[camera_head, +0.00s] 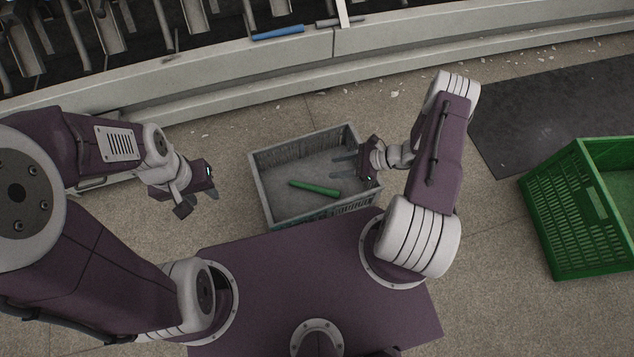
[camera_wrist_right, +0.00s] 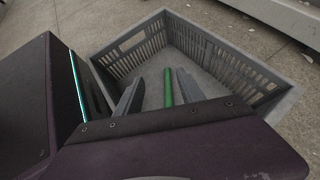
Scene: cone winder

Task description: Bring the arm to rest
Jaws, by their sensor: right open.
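My right gripper (camera_head: 343,167) is open and empty above the right side of a grey crate (camera_head: 262,199). Its two fingers (camera_wrist_right: 158,88) show apart in the right wrist view, with the crate's slatted wall (camera_wrist_right: 140,50) beyond them. A green tube (camera_head: 314,188) lies on the crate floor. In the right wrist view the tube (camera_wrist_right: 168,88) appears between the fingers, but below them and not held. My left gripper (camera_head: 207,195) hangs over the floor left of the crate. Its fingers are small and dark, and their opening is unclear.
A green crate (camera_head: 553,215) stands on the floor at the right, near a dark mat (camera_head: 550,110). The machine with a pale curved ledge (camera_head: 200,82) runs along the back. A blue tube (camera_head: 277,33) lies on it. Floor between the crates is clear.

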